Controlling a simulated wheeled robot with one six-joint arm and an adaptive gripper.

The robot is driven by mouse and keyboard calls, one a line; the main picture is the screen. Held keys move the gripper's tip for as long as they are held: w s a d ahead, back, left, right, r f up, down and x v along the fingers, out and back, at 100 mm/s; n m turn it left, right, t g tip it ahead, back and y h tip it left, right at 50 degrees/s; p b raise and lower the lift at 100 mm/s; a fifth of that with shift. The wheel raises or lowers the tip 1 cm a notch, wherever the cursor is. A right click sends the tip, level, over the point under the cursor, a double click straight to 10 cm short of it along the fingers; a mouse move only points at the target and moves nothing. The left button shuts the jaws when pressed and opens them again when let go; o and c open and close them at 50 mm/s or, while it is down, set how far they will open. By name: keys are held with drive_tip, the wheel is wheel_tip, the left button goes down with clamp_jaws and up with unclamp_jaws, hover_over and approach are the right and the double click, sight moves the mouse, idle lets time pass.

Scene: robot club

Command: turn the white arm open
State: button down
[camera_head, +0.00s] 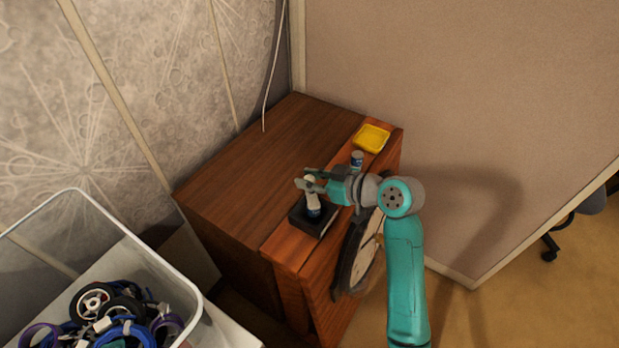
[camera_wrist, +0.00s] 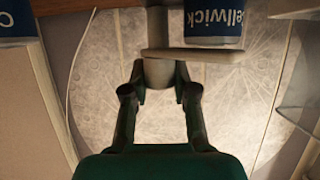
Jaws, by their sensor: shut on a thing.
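A white-grey arm (camera_head: 312,200) stands on a small black base (camera_head: 299,221) on the wooden cabinet, with blue lettering low on it. My gripper (camera_head: 311,184) reaches in from the right at the height of its top. In the wrist view my gripper (camera_wrist: 160,80) is shut on a pale rounded end (camera_wrist: 158,71), one finger on each side. A flat pale bar (camera_wrist: 190,54) crosses just beyond the fingertips. A blue label (camera_wrist: 213,28) with white letters, upside down, is beside it. My fingers partly hide the arm's top in the head view, so its angle is hard to tell.
A blue-banded can (camera_head: 357,160) and a yellow dish (camera_head: 371,139) stand farther back on the cabinet (camera_head: 235,160). A round dial (camera_head: 352,265) is at its front side. A clear bin (camera_head: 190,313) of wheels and cables is lower left. The cabinet's left top is clear.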

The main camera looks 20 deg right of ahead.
drive_tip(key=shift+h, duration=0.3)
drive_tip(key=m+t+h, duration=0.2)
drive_tip(key=m+h, duration=0.3)
drive_tip(key=shift+a, duration=0.15)
drive_tip(key=m+h, duration=0.5)
drive_tip(key=h, duration=0.1)
drive_tip(key=m+g+h, duration=0.1)
drive_tip(key=m+h, duration=0.1)
drive_tip(key=m+g+h, duration=0.1)
drive_tip(key=m+h, duration=0.1)
drive_tip(key=shift+m+g+h, duration=0.3)
drive_tip(key=shift+m+h, duration=0.1)
drive_tip(key=m+g+h, duration=0.3)
drive_tip(key=m+g, duration=0.1)
drive_tip(key=shift+m+h, duration=0.3)
drive_tip(key=shift+m, duration=0.1)
drive_tip(key=shift+f+g, duration=0.1)
drive_tip(key=shift+g, duration=0.4)
drive_tip(key=c, duration=0.9)
unclamp_jaws()
